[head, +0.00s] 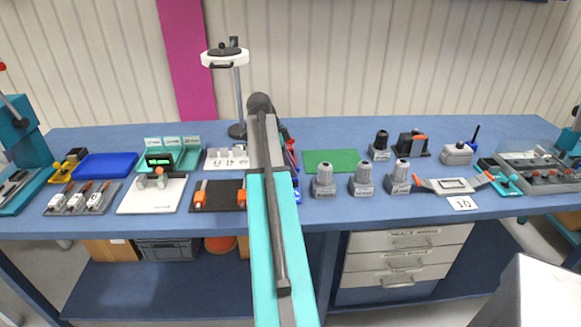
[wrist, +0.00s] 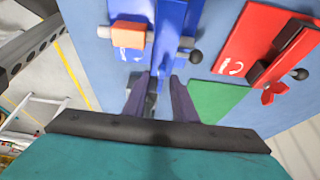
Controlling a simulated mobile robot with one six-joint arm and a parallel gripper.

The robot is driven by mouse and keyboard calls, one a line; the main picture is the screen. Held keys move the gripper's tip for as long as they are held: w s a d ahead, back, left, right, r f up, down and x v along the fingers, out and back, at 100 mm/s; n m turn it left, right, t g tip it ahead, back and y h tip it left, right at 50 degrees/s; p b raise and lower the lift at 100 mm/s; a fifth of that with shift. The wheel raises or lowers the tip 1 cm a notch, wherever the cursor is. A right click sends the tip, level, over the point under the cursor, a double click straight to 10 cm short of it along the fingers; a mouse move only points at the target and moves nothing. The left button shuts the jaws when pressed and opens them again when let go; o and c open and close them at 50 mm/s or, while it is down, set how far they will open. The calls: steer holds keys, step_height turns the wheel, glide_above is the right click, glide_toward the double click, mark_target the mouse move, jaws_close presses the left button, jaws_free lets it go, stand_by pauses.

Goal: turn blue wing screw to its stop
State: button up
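In the wrist view my gripper (wrist: 160,92) has two dark fingers standing apart, with a gap between them. They point at the lower end of a blue fixture (wrist: 172,18) with an orange block (wrist: 128,36), a white arrow mark and a dark ball knob (wrist: 195,57). I cannot make out the blue wing screw clearly; the area around and between the fingertips is partly hidden, and contact cannot be told. In the head view my arm covers the gripper and most of this fixture; a blue part (head: 297,194) shows at the arm's right edge.
A red fixture (wrist: 262,42) with a black lever and a red winged part (wrist: 273,92) is to the right in the wrist view. A green mat (head: 331,160) and several grey cylinders, one here (head: 323,180), stand right of my arm. A lamp stand (head: 239,95) rises behind.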

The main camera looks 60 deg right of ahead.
steer(key=shift+r, duration=0.1)
steer(key=b+v, duration=0.3)
steer(key=v, duration=1)
steer(key=shift+r, duration=0.3)
steer(key=shift+w, duration=0.1)
